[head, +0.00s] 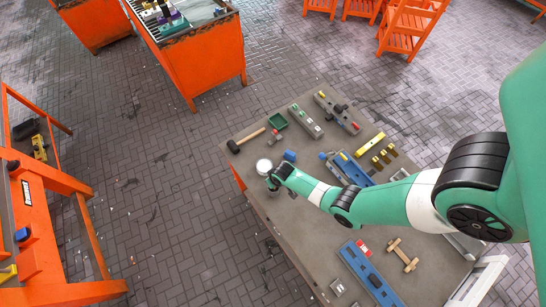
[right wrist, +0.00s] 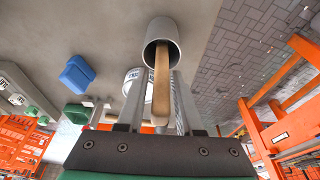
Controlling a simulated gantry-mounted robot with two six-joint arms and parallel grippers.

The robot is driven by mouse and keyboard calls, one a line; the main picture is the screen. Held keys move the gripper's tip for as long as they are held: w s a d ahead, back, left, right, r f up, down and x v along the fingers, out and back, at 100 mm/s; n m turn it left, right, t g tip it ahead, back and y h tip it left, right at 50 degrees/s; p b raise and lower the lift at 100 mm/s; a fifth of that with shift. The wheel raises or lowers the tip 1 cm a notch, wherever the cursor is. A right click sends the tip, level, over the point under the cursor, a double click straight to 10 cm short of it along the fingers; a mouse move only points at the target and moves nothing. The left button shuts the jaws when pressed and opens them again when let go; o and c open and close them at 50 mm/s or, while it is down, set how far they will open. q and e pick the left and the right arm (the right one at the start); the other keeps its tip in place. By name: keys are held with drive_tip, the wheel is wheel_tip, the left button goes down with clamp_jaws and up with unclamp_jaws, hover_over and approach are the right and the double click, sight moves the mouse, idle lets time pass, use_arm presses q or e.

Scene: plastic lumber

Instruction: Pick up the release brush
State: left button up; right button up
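The release brush shows as a wooden handle (right wrist: 161,85) in the right wrist view, sticking out of a grey cylindrical cup (right wrist: 163,31); any bristles are hidden. In the head view a round white-topped can (head: 264,166) stands near the table's left edge, right beside my right gripper (head: 273,182). In the right wrist view my right gripper (right wrist: 158,103) has its fingers apart, one on each side of the handle, with gaps visible between. The handle appears to lie between or in front of the fingers; depth is unclear. My left gripper is not in view.
A blue block (head: 290,156) lies close to the gripper and also shows in the right wrist view (right wrist: 77,73). A mallet (head: 246,140), a green tray (head: 278,121) and several moulds lie further back on the grey table (head: 300,235). The table's near-left area is clear.

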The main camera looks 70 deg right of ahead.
clamp_jaws()
